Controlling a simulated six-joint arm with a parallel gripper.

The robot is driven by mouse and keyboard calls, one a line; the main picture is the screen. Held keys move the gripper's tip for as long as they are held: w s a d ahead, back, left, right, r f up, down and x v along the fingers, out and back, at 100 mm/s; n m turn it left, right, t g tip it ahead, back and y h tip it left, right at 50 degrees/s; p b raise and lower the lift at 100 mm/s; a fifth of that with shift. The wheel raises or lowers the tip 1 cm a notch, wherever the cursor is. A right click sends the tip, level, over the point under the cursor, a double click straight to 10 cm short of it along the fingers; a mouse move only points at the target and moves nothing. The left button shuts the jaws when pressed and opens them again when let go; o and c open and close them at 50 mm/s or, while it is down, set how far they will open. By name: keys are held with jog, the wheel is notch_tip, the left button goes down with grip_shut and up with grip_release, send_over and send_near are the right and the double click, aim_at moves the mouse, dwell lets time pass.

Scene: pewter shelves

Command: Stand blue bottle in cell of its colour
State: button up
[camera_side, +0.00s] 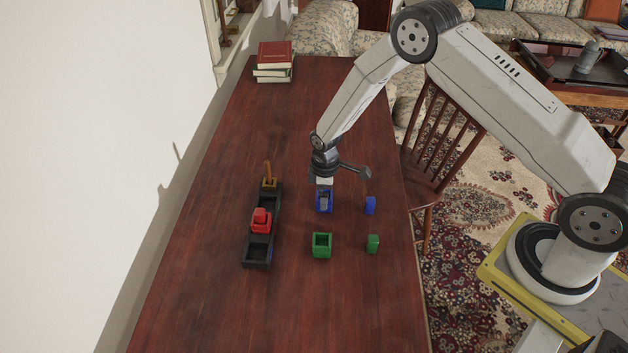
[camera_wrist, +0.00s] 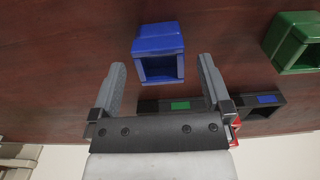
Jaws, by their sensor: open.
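No clear bottle shape shows. A blue open-topped square holder (camera_side: 325,210) stands on the table beneath my gripper (camera_side: 323,198); in the wrist view the holder (camera_wrist: 158,42) lies ahead, in line between the open, empty fingertips. A small blue block-like piece (camera_side: 370,205) stands to its right in the side view. The long black rack (camera_side: 257,254) lies left of the holder. In the wrist view the rack (camera_wrist: 262,113) shows a green patch (camera_wrist: 180,105) and a blue patch (camera_wrist: 268,99) on its cells. A red piece (camera_side: 261,221) sits in its middle cell.
A green open holder (camera_side: 321,252) and a small green piece (camera_side: 373,243) stand nearer the side camera. A brown upright thing (camera_side: 268,178) is at the rack's far end. Books (camera_side: 274,58) lie at the table's far end. The wooden table is otherwise clear.

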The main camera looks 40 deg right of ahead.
jog(key=shift+f, duration=0.75)
grip_shut()
jog(key=shift+r, duration=0.15)
jog(key=shift+r, duration=0.7)
jog(key=s+r, duration=1.1)
jog(key=s, duration=0.3)
jog(key=shift+d+r, duration=0.2)
jog(key=shift+d, duration=0.05)
